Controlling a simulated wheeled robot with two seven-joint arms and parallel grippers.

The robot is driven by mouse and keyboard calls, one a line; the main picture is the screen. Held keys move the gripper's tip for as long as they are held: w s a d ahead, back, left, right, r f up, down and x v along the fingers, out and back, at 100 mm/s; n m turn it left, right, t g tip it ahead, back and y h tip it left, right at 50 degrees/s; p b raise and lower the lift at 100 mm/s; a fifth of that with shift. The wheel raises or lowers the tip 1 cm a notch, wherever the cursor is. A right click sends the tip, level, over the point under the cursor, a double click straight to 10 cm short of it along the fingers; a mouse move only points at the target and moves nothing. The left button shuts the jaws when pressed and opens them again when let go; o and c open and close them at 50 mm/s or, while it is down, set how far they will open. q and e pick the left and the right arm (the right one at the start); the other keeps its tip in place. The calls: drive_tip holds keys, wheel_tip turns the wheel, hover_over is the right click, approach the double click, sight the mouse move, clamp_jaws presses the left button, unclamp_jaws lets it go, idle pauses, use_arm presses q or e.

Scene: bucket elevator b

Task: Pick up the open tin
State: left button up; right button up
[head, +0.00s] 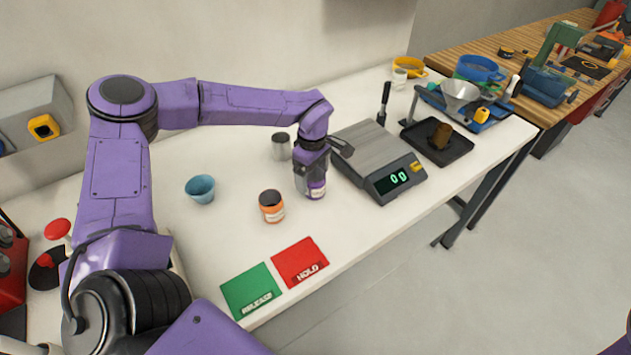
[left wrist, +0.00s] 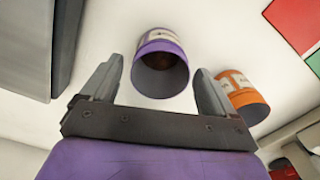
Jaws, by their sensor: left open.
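A purple tin with a pale label (head: 317,190) stands upright on the white bench. In the left wrist view the purple tin (left wrist: 160,46) shows an open mouth with a dark inside and something brownish at the bottom. My left gripper (head: 309,180) points down over it, partly hiding it. In the left wrist view the left gripper (left wrist: 158,68) is open, its fingers on either side of the tin with gaps visible; it is not holding it. An orange tin with a pale label (head: 271,208) stands close by; it also shows in the left wrist view (left wrist: 238,90). My right gripper is not visible.
A grey metal cup (head: 281,147) stands behind the gripper, and a blue cup (head: 200,189) stands to the left. A scale (head: 380,165) reading 0 g is close on the right. Green (head: 251,291) and red (head: 300,262) cards lie near the front edge.

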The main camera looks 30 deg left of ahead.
use_arm(q)
wheel_tip(320, 180, down, 3)
drive_tip(key=shift+w+r, duration=0.1)
drive_tip(key=c, duration=1.5)
drive_tip(key=shift+r, duration=0.1)
drive_tip(key=shift+c, duration=0.2)
